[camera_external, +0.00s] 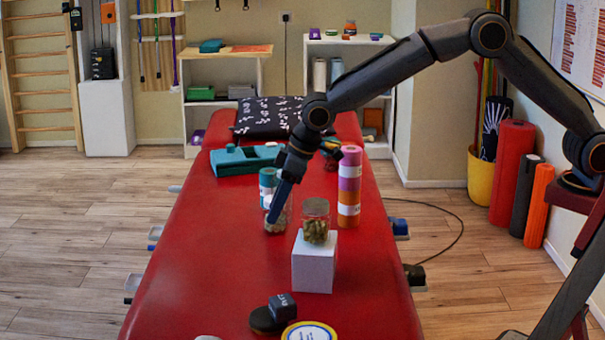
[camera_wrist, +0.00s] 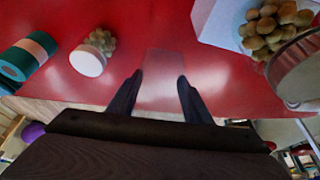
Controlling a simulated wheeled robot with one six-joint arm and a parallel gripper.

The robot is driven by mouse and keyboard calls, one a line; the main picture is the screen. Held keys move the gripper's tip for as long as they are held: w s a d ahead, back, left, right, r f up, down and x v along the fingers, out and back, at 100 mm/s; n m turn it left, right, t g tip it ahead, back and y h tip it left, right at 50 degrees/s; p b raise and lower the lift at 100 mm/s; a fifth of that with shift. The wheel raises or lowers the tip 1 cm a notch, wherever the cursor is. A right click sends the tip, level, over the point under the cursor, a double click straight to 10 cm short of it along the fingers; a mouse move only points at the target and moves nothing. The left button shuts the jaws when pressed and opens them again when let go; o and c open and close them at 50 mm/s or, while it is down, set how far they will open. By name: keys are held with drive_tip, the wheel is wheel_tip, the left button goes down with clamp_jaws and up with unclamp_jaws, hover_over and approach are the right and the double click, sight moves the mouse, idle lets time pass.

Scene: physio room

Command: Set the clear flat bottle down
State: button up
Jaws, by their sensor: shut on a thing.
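My gripper (camera_external: 276,212) points down over the red treatment table (camera_external: 190,290), beside a jar of nuts. In the wrist view its two dark fingers (camera_wrist: 158,78) are shut on the clear flat bottle (camera_wrist: 163,82), a faint see-through rectangle between them against the red top. I cannot make the bottle out in the external view, and cannot tell whether its base touches the table.
A second nut jar (camera_external: 316,222) stands on a white block (camera_external: 314,264). A pink-orange column (camera_external: 349,186) stands behind.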

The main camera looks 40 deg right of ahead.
drive_tip(key=w+a+b, duration=0.2)
drive_tip(key=w+a, duration=0.1)
drive_tip(key=a, duration=0.4)
drive_tip(key=shift+n, duration=0.3)
drive_tip(key=f, duration=0.4)
drive_tip(key=f+p, duration=0.1)
drive_tip(key=f, duration=0.4)
drive_tip(key=shift+s+d+f, duration=0.15)
drive_tip(key=shift+s+f, duration=0.05)
drive_tip(key=shift+f, duration=0.1)
drive_tip(key=shift+f, duration=0.15)
drive_tip(key=o, duration=1.1)
drive_tip(key=shift+c, duration=0.2)
drive_tip(key=shift+r, duration=0.55)
drive_tip(key=v, duration=1.1)
drive_tip(key=shift+d, duration=0.35)
